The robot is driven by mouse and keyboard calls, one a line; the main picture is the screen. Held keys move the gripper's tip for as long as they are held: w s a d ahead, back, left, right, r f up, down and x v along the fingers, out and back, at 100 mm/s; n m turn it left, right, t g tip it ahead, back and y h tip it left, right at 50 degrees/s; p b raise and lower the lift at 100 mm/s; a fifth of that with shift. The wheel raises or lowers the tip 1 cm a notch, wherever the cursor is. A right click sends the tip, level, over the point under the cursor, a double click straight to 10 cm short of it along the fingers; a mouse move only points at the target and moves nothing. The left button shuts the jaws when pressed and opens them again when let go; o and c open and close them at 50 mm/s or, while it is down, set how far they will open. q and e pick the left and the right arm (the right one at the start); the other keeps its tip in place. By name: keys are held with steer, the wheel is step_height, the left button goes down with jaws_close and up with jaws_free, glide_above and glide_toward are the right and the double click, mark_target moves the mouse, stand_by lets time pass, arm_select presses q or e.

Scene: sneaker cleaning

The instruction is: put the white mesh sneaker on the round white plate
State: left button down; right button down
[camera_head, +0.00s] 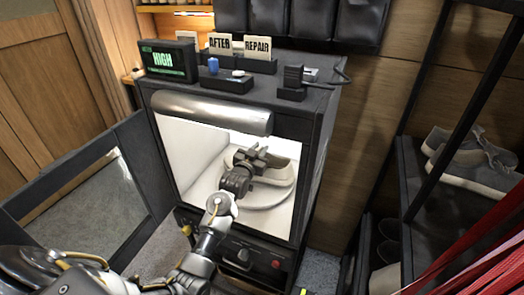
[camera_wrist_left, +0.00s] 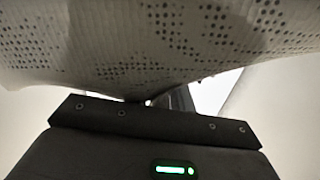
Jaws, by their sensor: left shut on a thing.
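The white mesh sneaker (camera_head: 284,173) is inside the lit cabinet, over the round white plate (camera_head: 262,202). My left gripper (camera_head: 259,158) reaches in through the open front and is shut on the sneaker. In the left wrist view the sneaker's perforated white mesh (camera_wrist_left: 190,40) fills the top of the picture, close above the gripper body. My gripper and wrist hide part of the sneaker and plate. I cannot tell whether the sole touches the plate. My right gripper is not in view.
The dark cabinet (camera_head: 315,160) has its door (camera_head: 72,178) swung open to the left. A grey cylinder (camera_head: 212,113) crosses the top of the opening. Knobs and a red button (camera_head: 276,264) are below. A rack at right holds grey shoes (camera_head: 470,165), with red straps (camera_head: 480,262) before it.

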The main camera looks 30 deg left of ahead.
arm_select(q)
steer(key=c, duration=1.1)
jaws_free()
steer(key=shift+c, duration=0.2)
steer(key=shift+f, duration=0.1)
steer(key=s+b, duration=0.1)
steer(key=s, duration=0.9)
steer(key=shift+s+d, duration=0.35)
steer(key=shift+s, duration=0.05)
